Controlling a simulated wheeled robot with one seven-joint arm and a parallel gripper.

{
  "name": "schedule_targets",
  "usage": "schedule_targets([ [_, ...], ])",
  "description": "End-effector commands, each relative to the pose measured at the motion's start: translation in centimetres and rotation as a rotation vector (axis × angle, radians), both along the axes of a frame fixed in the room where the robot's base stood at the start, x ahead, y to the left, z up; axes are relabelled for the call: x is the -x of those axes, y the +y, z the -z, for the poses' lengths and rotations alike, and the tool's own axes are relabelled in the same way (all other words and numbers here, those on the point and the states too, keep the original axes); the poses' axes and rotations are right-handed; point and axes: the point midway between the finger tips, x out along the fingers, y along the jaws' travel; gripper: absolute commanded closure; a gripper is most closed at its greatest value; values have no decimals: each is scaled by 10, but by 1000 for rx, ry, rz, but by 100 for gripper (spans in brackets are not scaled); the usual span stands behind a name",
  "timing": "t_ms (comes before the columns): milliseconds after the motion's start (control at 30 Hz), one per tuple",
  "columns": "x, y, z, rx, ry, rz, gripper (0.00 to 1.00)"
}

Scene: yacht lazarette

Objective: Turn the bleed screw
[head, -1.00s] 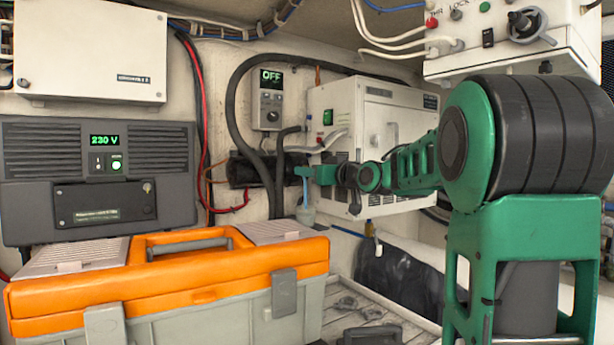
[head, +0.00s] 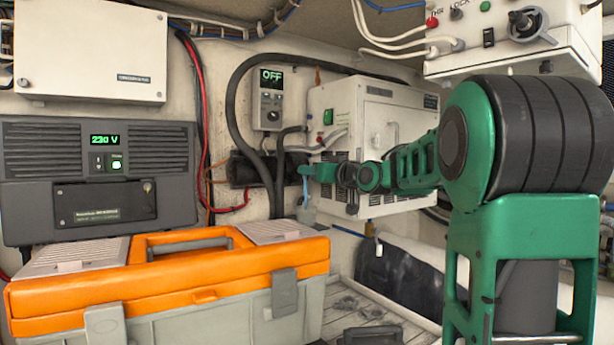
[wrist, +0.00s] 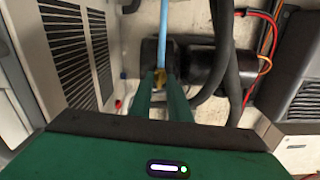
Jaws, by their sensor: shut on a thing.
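My gripper (wrist: 160,92) points its two green fingers at a small brass-coloured fitting, the bleed screw (wrist: 160,79), in the wrist view. The fingers are shut on it, one on each side. A light blue tube (wrist: 164,32) runs up from the fitting in that view. In the head view my gripper (head: 305,171) reaches in front of the dark cylinder (head: 242,171) and left of the white cabinet (head: 370,140). The screw itself is too small and hidden to make out there. Part of the blue tube (head: 308,214) hangs below the fingers.
Thick black hoses (head: 232,110) run close to my gripper. An orange-lidded toolbox (head: 240,268) stands at the front left. A grey 230 V unit (head: 60,150), a white box (head: 90,50) and a control box reading OFF (head: 268,105) are on the wall.

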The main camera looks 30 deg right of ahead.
Motion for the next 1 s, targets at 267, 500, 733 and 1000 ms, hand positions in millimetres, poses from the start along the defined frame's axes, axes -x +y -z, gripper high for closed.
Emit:
schedule_targets([
  [267, -1, 2, 1, -220, 10, -5, 100],
  [500, 0, 1, 2, -450, 18, -4, 100],
  [733, 0, 1, 3, -668, 28, -4, 100],
  [1000, 0, -1, 4, -925, 36, -1, 100],
])
